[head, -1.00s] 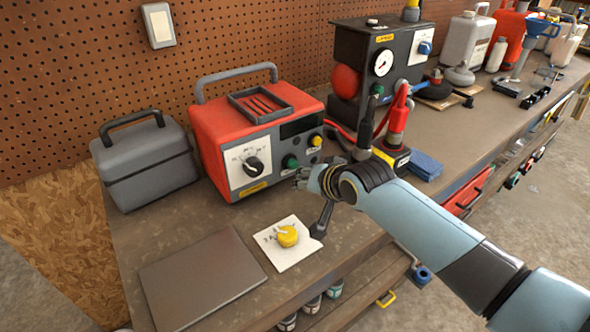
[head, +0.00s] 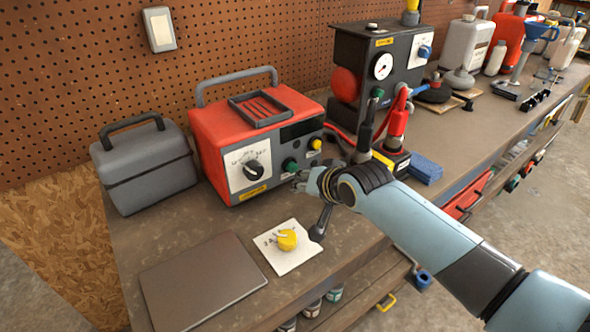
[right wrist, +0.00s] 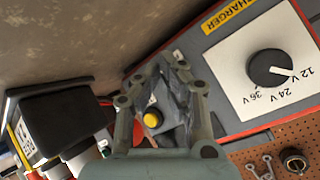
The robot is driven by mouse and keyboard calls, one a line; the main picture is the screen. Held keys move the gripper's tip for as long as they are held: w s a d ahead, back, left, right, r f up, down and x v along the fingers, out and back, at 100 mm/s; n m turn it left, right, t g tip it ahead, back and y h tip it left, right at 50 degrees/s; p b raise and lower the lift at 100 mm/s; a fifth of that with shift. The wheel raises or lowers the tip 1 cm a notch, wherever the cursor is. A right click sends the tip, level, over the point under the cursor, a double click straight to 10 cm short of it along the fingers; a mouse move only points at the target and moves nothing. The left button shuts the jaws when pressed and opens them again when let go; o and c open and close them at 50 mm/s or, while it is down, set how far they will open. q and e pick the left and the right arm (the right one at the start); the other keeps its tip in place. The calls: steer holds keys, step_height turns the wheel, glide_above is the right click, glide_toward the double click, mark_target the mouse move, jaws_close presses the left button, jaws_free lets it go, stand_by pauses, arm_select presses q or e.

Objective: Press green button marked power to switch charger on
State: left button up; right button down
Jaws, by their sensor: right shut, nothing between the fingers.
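The red charger (head: 215,135) stands on the bench against the pegboard, with a black dial (head: 253,170) on a white plate. Its green button (head: 291,165) is right of the dial, and a yellow button (head: 315,144) is further right. My right gripper (head: 299,181) is shut and empty, close in front of and just below the green button; I cannot tell whether it touches. In the right wrist view the closed fingers (right wrist: 175,75) cover the panel where the green button would be; the yellow button (right wrist: 152,119) and dial (right wrist: 270,68) show. My left gripper is out of view.
A grey case (head: 145,165) stands left of the charger. A black gauge unit (head: 375,60) with red and black clamps (head: 397,120) stands right. A white card with a yellow knob (head: 287,240) and a flat brown panel (head: 200,280) lie in front.

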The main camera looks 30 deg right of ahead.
steer(key=shift+w, duration=0.15)
stand_by(0.3)
steer(key=shift+w, duration=0.35)
steer(key=shift+w+a, duration=0.1)
steer(key=shift+w, duration=0.6)
stand_by(0.6)
steer(key=shift+s, duration=0.15)
steer(key=shift+s+p, duration=0.8)
steer(key=shift+s, duration=0.25)
steer(key=s+p, duration=0.2)
steer(key=s, duration=0.1)
steer(key=s+p, duration=0.1)
steer(key=s, duration=0.1)
steer(key=shift+d+r+p, duration=0.1)
steer(key=shift+d+p, duration=0.2)
steer(key=shift+p, duration=0.05)
steer(key=shift+s, duration=0.5)
